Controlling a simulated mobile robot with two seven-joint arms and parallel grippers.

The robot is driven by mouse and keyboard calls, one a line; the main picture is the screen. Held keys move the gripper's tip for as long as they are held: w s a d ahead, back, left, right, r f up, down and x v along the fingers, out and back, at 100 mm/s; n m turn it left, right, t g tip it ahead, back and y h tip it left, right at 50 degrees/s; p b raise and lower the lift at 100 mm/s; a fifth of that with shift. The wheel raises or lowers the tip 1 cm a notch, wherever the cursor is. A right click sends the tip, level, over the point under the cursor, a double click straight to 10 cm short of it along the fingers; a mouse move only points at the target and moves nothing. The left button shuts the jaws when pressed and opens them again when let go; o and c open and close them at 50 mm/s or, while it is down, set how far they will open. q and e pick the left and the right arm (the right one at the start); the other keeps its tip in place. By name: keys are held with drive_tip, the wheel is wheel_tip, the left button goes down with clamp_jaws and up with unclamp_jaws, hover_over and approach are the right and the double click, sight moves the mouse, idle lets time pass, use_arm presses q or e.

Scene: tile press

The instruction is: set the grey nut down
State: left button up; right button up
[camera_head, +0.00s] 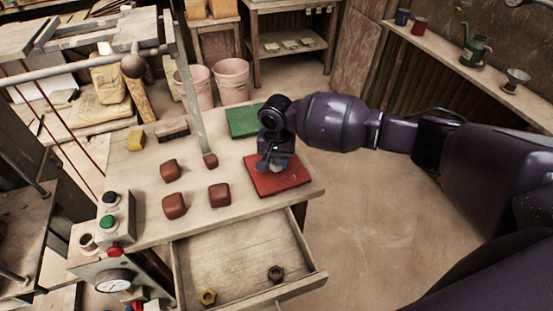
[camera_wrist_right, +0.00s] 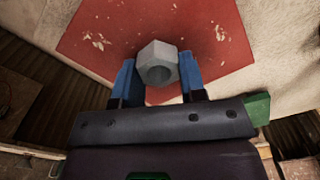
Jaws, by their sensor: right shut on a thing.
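In the head view, my right gripper (camera_head: 272,165) points down over the red mat (camera_head: 291,184) at the table's right edge. The nut is mostly hidden there by the gripper. The red mat (camera_wrist_right: 110,30) fills the background behind the nut in the wrist view. I cannot tell whether the nut touches the mat. My left gripper is not in view.
A green mat (camera_head: 244,120) lies behind the red one. Several red-brown blocks (camera_head: 219,195) stand on the table to the left. A thin upright post (camera_head: 192,100) rises nearby.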

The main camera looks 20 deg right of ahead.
sight(276, 160)
drive_tip(key=shift+f, duration=0.1)
drive_tip(key=o, duration=1)
wheel_tip(276, 160, up, 12)
drive_tip(key=shift+r+p, duration=0.15)
drive_tip(key=shift+p, duration=0.2)
